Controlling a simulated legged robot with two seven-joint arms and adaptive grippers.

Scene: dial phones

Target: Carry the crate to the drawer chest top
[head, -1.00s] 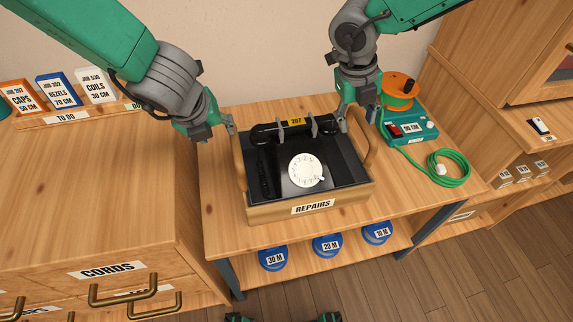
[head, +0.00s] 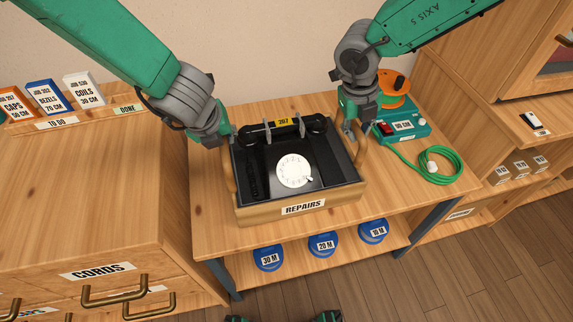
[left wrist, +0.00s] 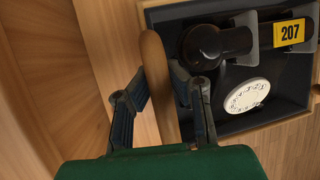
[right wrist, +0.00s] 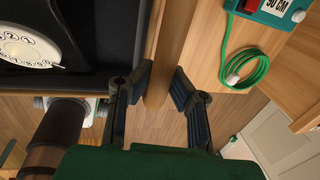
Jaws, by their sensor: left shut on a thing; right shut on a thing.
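The wooden crate (head: 270,217) with the "REPAIRS" label is on the workbench; I cannot tell whether its base touches. It holds a black dial phone (head: 312,165) with a "207" tag. My left gripper (head: 231,137) is shut on its left handle (head: 230,175), which also runs between the fingers in the left wrist view (left wrist: 160,85). My right gripper (head: 352,133) is shut on the right handle (head: 362,158), seen between the fingers in the right wrist view (right wrist: 170,60). The drawer chest top (head: 90,195) is at the left, with its "CORDS" drawer in front.
The workbench (head: 215,235) has a teal box (head: 412,122) with an orange reel and coiled green cable (head: 438,165) right of the crate. A rack (head: 60,122) with several small boxes stands at the chest top's back edge. The chest top's front is clear.

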